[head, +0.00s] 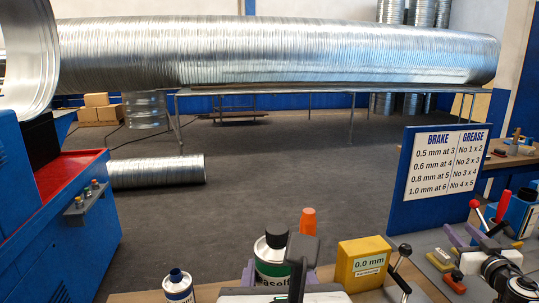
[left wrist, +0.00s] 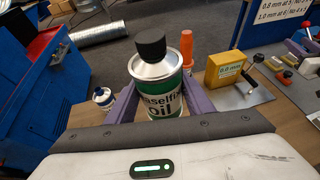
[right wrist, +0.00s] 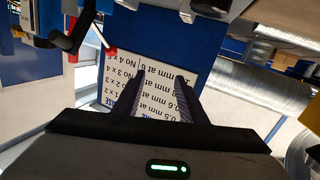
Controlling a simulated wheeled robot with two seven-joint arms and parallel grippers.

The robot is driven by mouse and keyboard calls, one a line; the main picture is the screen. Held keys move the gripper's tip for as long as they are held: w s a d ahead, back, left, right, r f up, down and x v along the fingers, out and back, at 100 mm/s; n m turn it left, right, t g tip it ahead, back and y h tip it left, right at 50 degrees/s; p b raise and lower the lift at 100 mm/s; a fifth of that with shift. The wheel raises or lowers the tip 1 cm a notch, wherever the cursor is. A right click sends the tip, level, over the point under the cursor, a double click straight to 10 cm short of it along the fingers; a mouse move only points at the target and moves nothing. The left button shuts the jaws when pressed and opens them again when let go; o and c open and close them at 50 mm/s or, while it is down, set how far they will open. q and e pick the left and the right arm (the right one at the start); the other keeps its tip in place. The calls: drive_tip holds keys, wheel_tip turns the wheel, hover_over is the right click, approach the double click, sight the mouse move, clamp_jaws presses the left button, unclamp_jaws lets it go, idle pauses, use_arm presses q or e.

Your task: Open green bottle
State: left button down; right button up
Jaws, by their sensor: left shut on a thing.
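The green bottle (left wrist: 156,90) is an oil tin with a silver top, a green and white label and a black cap (left wrist: 150,44) in place. It stands upright at the front of the bench in the head view (head: 272,262). My left gripper (left wrist: 155,98) has its purple fingers on both sides of the bottle's body, shut on it below the cap. My right gripper (head: 465,230) is to the right, in front of the blue sign and well apart from the bottle. Its two fingers (right wrist: 160,75) are spread with nothing between them.
An orange-capped bottle (left wrist: 186,45) stands close behind the green bottle. A yellow gauge box (head: 363,262) and a lever are to its right, a small blue-capped bottle (head: 177,285) to its left. The blue sign (head: 440,178) and clamp tools lie near my right gripper.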

drive_tip(key=w+a+r+n+g+y, duration=0.1)
drive_tip(key=a+r+n+y, duration=0.35)
drive_tip(key=a, duration=0.75)
drive_tip(key=w+a+r+n+g+y, duration=0.1)
drive_tip(key=a+r+n+g+y, duration=0.15)
drive_tip(key=a+r+y, duration=0.6)
drive_tip(key=w+a+r+n+g+y, duration=0.1)
drive_tip(key=w+a+r+n+y, duration=0.2)
drive_tip(key=a, duration=1.1)
drive_tip(key=s+a+r+n+g+y, duration=0.1)
drive_tip(key=s+a+r+n+g, duration=0.15)
drive_tip(key=a, duration=0.25)
drive_tip(key=s+a+r+n+g, duration=0.2)
drive_tip(key=s+a+n, duration=0.2)
drive_tip(key=a, duration=0.2)
drive_tip(key=s+a+r+n+g+h, duration=0.1)
drive_tip(key=s+a+r+n+g, duration=0.4)
drive_tip(key=s+a, duration=0.35)
drive_tip(key=n+g+h, duration=0.3)
drive_tip(key=n+h, duration=0.1)
drive_tip(key=h, duration=1)
approach(271, 227)
drive_tip(key=shift+a+f, duration=0.15)
drive_tip(key=shift+f, duration=3.9)
